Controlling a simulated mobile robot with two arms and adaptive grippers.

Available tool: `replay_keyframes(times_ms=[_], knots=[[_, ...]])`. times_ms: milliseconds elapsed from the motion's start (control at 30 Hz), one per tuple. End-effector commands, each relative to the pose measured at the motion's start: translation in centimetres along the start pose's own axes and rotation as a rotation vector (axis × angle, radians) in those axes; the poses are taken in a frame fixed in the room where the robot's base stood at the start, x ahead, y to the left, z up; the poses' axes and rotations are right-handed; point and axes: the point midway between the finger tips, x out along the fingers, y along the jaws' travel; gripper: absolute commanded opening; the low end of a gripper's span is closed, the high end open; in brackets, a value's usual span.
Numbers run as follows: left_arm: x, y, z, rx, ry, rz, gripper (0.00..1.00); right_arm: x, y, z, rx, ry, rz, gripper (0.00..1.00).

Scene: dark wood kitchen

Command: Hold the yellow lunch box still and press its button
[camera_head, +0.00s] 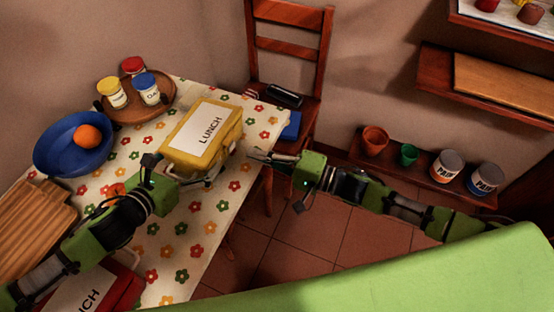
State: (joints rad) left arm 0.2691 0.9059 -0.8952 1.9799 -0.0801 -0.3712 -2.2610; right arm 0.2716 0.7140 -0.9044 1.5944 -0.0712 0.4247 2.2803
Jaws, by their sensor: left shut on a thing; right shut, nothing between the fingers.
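The yellow lunch box (225,140) lies on the flowered tablecloth, with a white "LUNCH" label on its lid. Its lid looks closed. My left gripper (169,172) is at the box's near left corner and shut on its edge. My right gripper (257,155) is shut and empty, to the right of the box, with its fingertips pointing toward the box's right side and a small gap between them. The button cannot be made out clearly; a small grey part (212,180) shows at the box's near side.
A blue bowl with an orange (87,135), a wooden tray (158,107) with several jars, and a cutting board (32,228) stand left and behind. A red lunch box (112,293) is at the near left. A chair (287,55) stands behind the table's right edge.

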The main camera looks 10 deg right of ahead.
Motion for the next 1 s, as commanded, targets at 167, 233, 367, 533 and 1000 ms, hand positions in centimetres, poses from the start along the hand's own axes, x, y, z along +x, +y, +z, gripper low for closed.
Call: replay_keyframes(times_ms=[167, 233, 367, 533, 1000], knots=[[0.0, 0.1, 0.0, 0.002, 0.0, 0.002, 0.64, 2.7, -0.1, 0.0, 0.0, 0.0, -0.002, 0.0], [0.0, 0.1, 0.0, 0.002, 0.0, 0.002, 0.64, 3.3, -0.1, 0.0, 0.0, 0.0, -0.002, 0.0], [0.0, 0.1, 0.0, 0.002, 0.0, 0.002, 0.64, 3.8, 0.0, 0.0, 0.0, 0.0, -0.001, 0.0], [0.0, 0.1, 0.0, 0.002, 0.0, 0.002, 0.64, 3.9, 0.0, 0.0, 0.0, 0.0, 0.0, 0.0], [0.0, -0.1, 0.0, 0.001, -0.001, -0.002, 0.64, 5.7, 0.0, 0.0, -0.001, 0.001, 0.0, 0.0]])
